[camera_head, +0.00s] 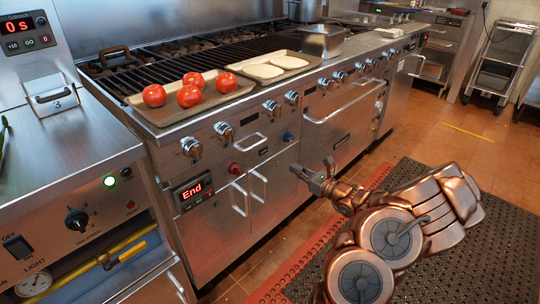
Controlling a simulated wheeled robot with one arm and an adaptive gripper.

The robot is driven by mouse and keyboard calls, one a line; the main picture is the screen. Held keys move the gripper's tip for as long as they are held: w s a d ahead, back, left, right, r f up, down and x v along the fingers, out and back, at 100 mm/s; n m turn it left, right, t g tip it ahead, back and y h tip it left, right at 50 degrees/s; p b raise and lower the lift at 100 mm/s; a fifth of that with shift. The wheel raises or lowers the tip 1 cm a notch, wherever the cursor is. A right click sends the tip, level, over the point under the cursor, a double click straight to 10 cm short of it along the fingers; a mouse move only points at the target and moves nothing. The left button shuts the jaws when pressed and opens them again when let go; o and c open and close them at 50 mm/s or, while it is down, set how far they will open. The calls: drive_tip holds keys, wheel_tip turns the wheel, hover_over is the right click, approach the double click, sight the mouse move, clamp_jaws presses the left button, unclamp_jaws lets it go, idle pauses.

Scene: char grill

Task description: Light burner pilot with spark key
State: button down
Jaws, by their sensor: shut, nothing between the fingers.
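The char grill's steel front carries a row of round burner knobs (191,147). Below them sit a red button-like part (234,168), a blue one (288,136) and a red-lit display (193,190) reading "End". I cannot tell which part is the spark key, and no pilot flame can be made out. My gripper (320,174) is in front of the grill's lower cabinet doors, right of the door handles and below the knob row. It looks shut and empty. Its fingertips are small here, and I cannot tell if they touch the front.
Several tomatoes (154,95) lie on a metal tray at the grill's front edge, beside a tray with two pale flat pieces (263,71). A fryer-like unit (75,165) stands at left. A dark floor mat (463,240) lies under my arm; tiled floor is clear at right.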

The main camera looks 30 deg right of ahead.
sight(265, 150)
drive_tip(key=b+x, duration=0.1)
drive_tip(key=x, duration=1.1)
drive_tip(key=shift+w+a+b, duration=0.1)
drive_tip(key=shift+w+b, duration=0.1)
drive_tip(key=shift+b, duration=0.2)
drive_tip(key=shift+w, duration=0.1)
